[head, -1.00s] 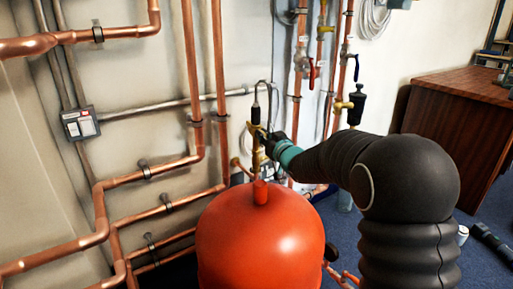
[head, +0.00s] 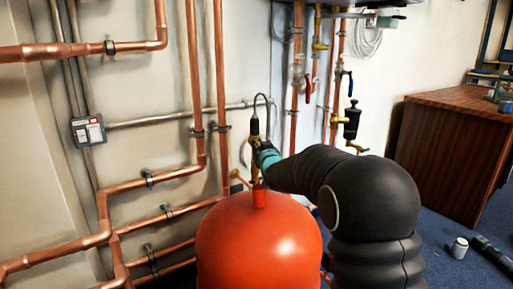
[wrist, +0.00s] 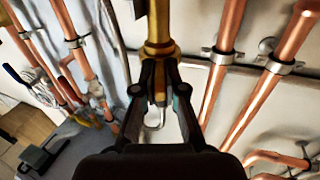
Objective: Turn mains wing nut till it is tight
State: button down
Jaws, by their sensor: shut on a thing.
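My gripper (wrist: 160,94) is shut on a brass part at the lower end of a brass fitting (wrist: 158,48), with one dark fingertip on each side. This held part appears to be the mains wing nut; its wings are hidden and I cannot make out their angle. In the head view the brass fitting (head: 254,168) stands upright behind the top of a red vessel (head: 258,243), below a black cap and a thin bent grey tube. My gripper (head: 259,149) reaches it from the right there, its fingers mostly hidden by its teal and black body.
Copper pipes (head: 160,174) run along the wall at left and behind the fitting. More pipes with a red lever (head: 308,84) and a black valve (head: 351,120) stand to the right. A wooden cabinet (head: 457,155) is far right, with blue floor in front.

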jog(key=c, duration=1.2)
grip_release()
jog(key=shift+c, duration=0.2)
notch_tip(320, 180, up, 10)
